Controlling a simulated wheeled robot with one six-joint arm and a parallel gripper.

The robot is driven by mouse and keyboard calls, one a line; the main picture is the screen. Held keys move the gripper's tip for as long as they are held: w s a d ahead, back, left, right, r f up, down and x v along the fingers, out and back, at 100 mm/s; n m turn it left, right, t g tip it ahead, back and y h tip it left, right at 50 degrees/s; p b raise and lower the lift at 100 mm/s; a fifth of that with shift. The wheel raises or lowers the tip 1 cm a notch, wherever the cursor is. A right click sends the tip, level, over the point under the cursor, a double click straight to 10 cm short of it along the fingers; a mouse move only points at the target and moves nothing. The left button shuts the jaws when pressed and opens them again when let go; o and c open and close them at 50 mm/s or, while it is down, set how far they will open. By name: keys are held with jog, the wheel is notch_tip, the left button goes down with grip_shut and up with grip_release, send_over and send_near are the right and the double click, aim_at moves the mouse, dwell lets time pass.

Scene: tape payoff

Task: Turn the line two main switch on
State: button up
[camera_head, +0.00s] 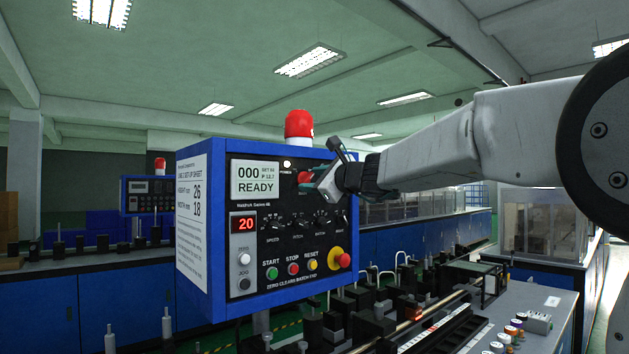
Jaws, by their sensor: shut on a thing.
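A blue-framed control box (217,230) with a black front stands left of centre, and its side sheet appears to read line 2. A red switch (304,177) sits at the upper right of its front, partly hidden by my gripper (319,174). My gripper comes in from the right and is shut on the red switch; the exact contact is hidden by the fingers. The display (255,180) is lit and reads 000 and READY. A small lamp (287,165) beside the switch looks white and lit.
Below the switch are a row of black knobs (297,222), a red 20 readout (243,224), start, stop and reset buttons, and a red emergency stop (343,260). A red beacon (299,125) tops the box. A second control box (148,194) stands behind left.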

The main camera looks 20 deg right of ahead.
jog(key=o, duration=1)
jog(key=v, duration=0.7)
jog(key=shift+s+d+f, duration=0.1)
jog(key=shift+s+d, duration=0.1)
jog(key=shift+s, duration=0.2)
